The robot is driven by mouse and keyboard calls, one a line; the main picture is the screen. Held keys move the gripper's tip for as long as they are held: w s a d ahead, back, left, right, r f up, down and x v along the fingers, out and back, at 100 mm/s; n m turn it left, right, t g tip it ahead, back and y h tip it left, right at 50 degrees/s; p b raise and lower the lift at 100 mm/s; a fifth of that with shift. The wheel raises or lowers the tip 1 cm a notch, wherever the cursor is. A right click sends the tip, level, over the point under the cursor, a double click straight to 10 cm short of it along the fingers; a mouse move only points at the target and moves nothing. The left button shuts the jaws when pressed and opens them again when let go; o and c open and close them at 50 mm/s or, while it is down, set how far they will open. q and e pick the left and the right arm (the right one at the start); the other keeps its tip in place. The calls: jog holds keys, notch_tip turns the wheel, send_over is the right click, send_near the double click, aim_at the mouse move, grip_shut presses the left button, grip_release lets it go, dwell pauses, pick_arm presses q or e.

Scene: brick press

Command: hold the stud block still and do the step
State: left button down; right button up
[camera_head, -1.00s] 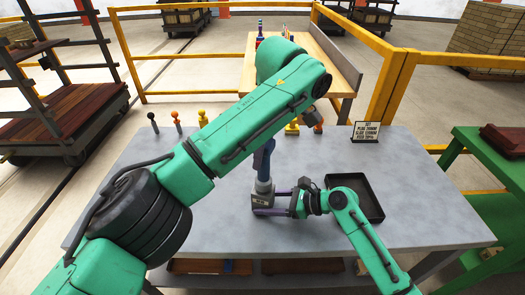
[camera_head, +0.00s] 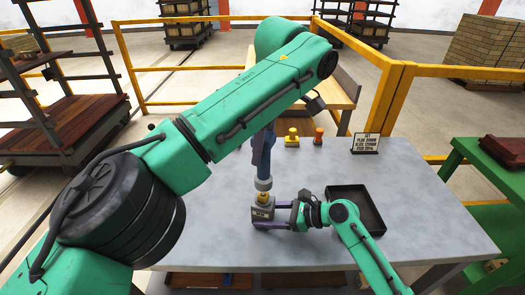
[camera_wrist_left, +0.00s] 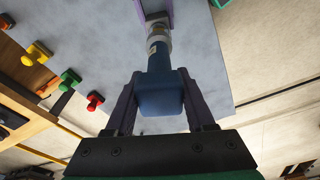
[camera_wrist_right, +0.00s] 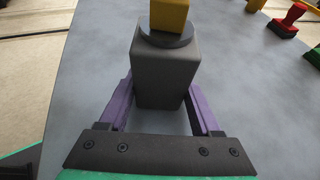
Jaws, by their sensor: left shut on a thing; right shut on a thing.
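The grey stud block (camera_head: 263,213) stands on the grey table, with a yellow piece (camera_head: 262,197) on its top. In the right wrist view the yellow piece (camera_wrist_right: 169,15) sits on a dark round collar on the block (camera_wrist_right: 165,75). My right gripper (camera_wrist_right: 158,105) is shut on the block, purple fingers on both sides. My left gripper (camera_wrist_left: 160,100) is shut on a blue upright tool (camera_wrist_left: 160,92). The tool's grey ringed lower end (camera_head: 263,183) is right above the yellow piece; I cannot tell whether they touch. My left arm hides part of the table.
An empty black tray (camera_head: 372,222) lies right of the block. A small sign (camera_head: 366,144) stands at the back right. Yellow (camera_head: 292,137) and orange (camera_head: 318,136) knobbed pieces stand at the back edge. Yellow rails (camera_head: 385,100) run behind the table.

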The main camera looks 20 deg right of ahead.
dwell(0.3)
jog(key=o, duration=1.3)
jog(key=shift+o, duration=0.2)
jog(key=v, duration=1.2)
jog(key=shift+r, duration=0.1)
jog(key=shift+w, duration=0.1)
